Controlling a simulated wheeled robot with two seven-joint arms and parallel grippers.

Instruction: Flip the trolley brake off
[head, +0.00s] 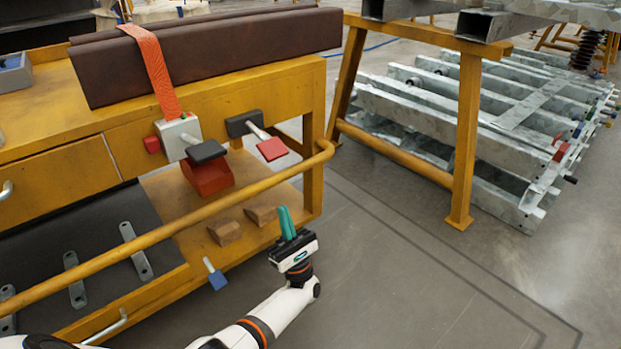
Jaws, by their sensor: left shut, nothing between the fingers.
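The yellow trolley (290,92) fills the left side of the head view. On its front end are a grey box (178,132) with a black paddle handle (205,152), a black block (243,122) with a red paddle (271,149), and, lower down, a blue paddle (217,280) on a short rod. I cannot tell which of these is the brake. My left gripper (287,223) points up with its teal fingers together and empty. In the picture it is below the red paddle and right of the blue one, apart from both. My right gripper is out of view.
A yellow push rail (190,226) runs across the trolley's front. A brown beam (225,52) lies on top under an orange strap (150,62). Wooden wedges (262,214) sit on the lower shelf. Grey floor (400,270) is clear right of my gripper, before a yellow stand (466,140).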

